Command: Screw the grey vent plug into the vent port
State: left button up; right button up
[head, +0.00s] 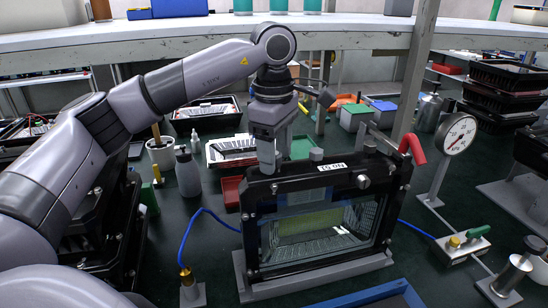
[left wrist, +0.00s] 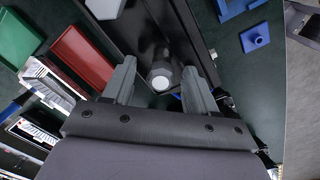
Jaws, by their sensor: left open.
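The floodlight housing (head: 250,225) stands upright in a black frame with a glass front, on a grey base. My left gripper (head: 268,163) points down at the left end of its top edge. In the left wrist view, its open fingers (left wrist: 158,82) straddle a grey hex-sided piece with a pale round top (left wrist: 160,80), which looks like the vent plug. I see a gap at each side. The fingers hide this piece in the head view, and I cannot tell how it sits in the vent port.
A red curved handle (head: 413,148) rises at the housing's right end. A pressure gauge (head: 459,134) and valve block (head: 462,245) stand to the right. Blue hoses (head: 212,214) run both sides.

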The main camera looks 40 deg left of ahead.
pick_arm(q)
jog(key=shift+s+f, duration=0.25)
jog(key=shift+f, duration=0.65)
jog(key=shift+w+a+r+g+p, duration=0.1)
jog(key=shift+r+g+p, duration=0.05)
jog(key=shift+r+p, duration=0.4)
jog(key=shift+w+r+g+p, duration=0.1)
jog(key=shift+r+g+p, duration=0.05)
jog(key=shift+r+p, duration=0.3)
notch_tip(320, 180, up, 3)
jog(key=shift+a+f+p, duration=0.1)
jog(key=shift+f+p, duration=0.05)
jog(key=shift+p, duration=0.6)
jog(key=shift+r, duration=1.2)
